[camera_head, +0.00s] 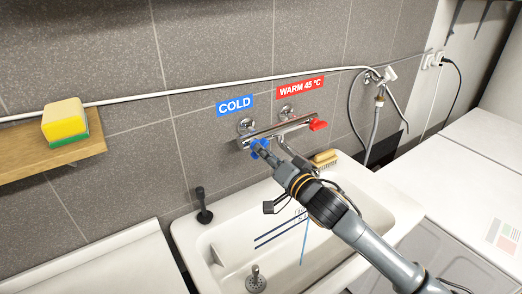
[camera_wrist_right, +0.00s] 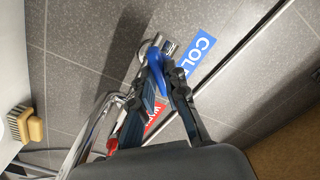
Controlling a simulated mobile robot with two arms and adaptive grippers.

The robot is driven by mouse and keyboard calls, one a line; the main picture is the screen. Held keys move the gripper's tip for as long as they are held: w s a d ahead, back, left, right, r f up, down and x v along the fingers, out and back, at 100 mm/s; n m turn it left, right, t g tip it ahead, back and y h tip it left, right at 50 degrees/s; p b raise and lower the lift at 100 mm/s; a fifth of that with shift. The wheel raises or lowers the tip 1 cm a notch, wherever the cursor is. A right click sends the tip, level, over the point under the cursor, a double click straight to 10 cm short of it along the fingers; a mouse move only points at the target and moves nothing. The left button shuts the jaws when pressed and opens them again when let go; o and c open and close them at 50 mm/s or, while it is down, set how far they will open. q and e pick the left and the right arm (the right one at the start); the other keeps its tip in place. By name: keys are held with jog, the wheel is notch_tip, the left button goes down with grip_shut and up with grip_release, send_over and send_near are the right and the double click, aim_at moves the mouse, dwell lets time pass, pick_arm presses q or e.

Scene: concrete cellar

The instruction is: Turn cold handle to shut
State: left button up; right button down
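The blue cold handle (camera_head: 259,146) is on the left end of the chrome mixer tap (camera_head: 290,128), under the blue COLD label (camera_head: 234,105). My right gripper (camera_head: 264,151) reaches it from the lower right. In the right wrist view the blue handle (camera_wrist_right: 155,68) lies between the two fingertips of my right gripper (camera_wrist_right: 163,73), which look closed in on both its sides. The fingers hide part of the handle. The red warm handle (camera_head: 318,124) is at the tap's right end; its label (camera_wrist_right: 157,115) also shows in the wrist view. My left gripper is not in view.
A white sink (camera_head: 190,236) lies below the tap, with a brush (camera_head: 325,157) on its back rim. A yellow-green sponge (camera_head: 65,122) sits on a wooden shelf (camera_head: 20,157) at left. A hose (camera_head: 376,125) hangs right of the tap. White appliance tops (camera_head: 485,140) are at right.

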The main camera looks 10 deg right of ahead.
jog(key=m+p, duration=0.2)
jog(key=m, duration=0.2)
jog(key=shift+m+p, duration=0.3)
jog(key=shift+p, duration=0.05)
jog(key=m+p, duration=0.3)
jog(key=m, duration=0.1)
jog(key=c, duration=1.2)
grip_release()
jog(key=shift+s, duration=0.1)
